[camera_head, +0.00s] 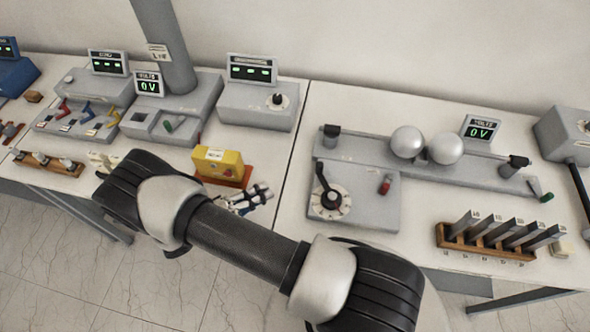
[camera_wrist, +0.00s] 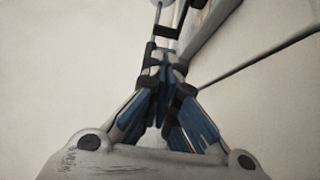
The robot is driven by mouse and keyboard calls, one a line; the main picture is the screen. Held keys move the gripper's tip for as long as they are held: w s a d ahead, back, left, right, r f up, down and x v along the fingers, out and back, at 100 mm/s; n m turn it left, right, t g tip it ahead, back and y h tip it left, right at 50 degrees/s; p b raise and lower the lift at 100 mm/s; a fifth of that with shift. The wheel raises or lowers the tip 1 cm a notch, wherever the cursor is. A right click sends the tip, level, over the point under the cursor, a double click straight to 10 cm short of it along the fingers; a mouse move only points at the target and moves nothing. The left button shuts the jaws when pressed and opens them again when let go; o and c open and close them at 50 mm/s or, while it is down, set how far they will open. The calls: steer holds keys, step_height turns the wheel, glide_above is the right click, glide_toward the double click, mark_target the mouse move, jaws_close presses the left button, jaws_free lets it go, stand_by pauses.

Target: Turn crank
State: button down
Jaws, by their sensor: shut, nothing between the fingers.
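Several crank-like handles show in the head view, and I cannot tell which one the task means. A small green-handled crank (camera_head: 546,197) is at that apparatus's far right end. My gripper (camera_head: 266,190) is shut and empty near the front of the table, beside the yellow box and left of the dial. Its closed fingers (camera_wrist: 165,62) fill the middle of the wrist view.
A yellow box (camera_head: 222,162) sits close behind my gripper. Two metal spheres (camera_head: 427,146) top the right apparatus. A wooden rack (camera_head: 485,245) of grey plates stands at the front right. A grey knob box (camera_head: 258,104) is behind. Bare tabletop (camera_head: 420,200) lies between apparatus and rack.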

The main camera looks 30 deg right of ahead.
steer(key=d, duration=1.4)
steer(key=shift+w, duration=0.35)
